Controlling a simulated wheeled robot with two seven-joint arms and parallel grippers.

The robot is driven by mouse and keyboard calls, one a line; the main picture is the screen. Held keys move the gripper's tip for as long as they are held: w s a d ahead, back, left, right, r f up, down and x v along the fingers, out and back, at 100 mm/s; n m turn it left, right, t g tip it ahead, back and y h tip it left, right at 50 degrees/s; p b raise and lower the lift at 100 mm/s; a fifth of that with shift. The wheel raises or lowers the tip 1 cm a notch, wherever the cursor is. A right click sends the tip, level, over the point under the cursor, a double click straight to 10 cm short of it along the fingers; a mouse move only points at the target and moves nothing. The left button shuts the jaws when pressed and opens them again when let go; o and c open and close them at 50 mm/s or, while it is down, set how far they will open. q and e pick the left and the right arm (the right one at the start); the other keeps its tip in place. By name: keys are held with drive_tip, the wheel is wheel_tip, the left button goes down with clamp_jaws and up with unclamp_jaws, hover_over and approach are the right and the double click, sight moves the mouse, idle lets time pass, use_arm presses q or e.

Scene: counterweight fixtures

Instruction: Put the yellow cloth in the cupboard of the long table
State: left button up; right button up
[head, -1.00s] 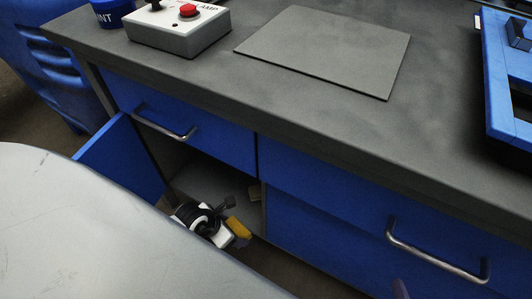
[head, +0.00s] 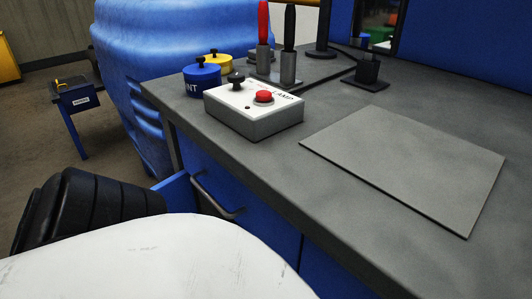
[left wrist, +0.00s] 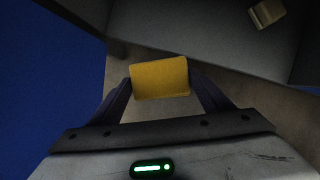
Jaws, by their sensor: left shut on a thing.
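The yellow cloth (left wrist: 160,78) is a small yellow block-like piece, held between the fingers of my left gripper (left wrist: 160,84) in the left wrist view. The gripper is shut on it. Past the cloth is the open grey cupboard (left wrist: 205,25) of the long table, its front edge just beyond the cloth. The cloth appears in front of the opening, over the floor. The blue cupboard door (left wrist: 50,65) stands open at left; its top also shows in the head view (head: 176,191). The long table (head: 270,175) has a dark grey top. My right gripper is not in view.
A small tan block (left wrist: 267,12) lies inside the cupboard. On the tabletop are a control box with a red button (head: 255,112), a blue canister (head: 202,80), a yellow canister (head: 218,62) and a flat grey plate (head: 405,165). A large blue barrel (head: 150,80) stands behind.

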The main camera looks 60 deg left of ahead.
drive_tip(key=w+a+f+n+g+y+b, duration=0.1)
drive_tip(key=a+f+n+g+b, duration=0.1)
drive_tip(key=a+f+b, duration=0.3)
use_arm(q)
drive_tip(key=w+a+f+b, duration=0.1)
drive_tip(key=w, duration=0.4)
drive_tip(key=w+a+f, duration=0.1)
drive_tip(key=w, duration=0.5)
drive_tip(key=w+a+b, duration=0.1)
drive_tip(key=w+a, duration=0.1)
drive_tip(key=w, duration=0.3)
drive_tip(key=shift+w+f+b, duration=0.3)
drive_tip(key=shift+w+f, duration=0.05)
drive_tip(key=shift+f, duration=0.05)
wheel_tip(320, 180, down, 4)
drive_tip(key=b, duration=0.3)
drive_tip(key=shift+w+f, duration=0.15)
drive_tip(key=shift+f, duration=0.1)
drive_tip(key=shift+r, duration=0.1)
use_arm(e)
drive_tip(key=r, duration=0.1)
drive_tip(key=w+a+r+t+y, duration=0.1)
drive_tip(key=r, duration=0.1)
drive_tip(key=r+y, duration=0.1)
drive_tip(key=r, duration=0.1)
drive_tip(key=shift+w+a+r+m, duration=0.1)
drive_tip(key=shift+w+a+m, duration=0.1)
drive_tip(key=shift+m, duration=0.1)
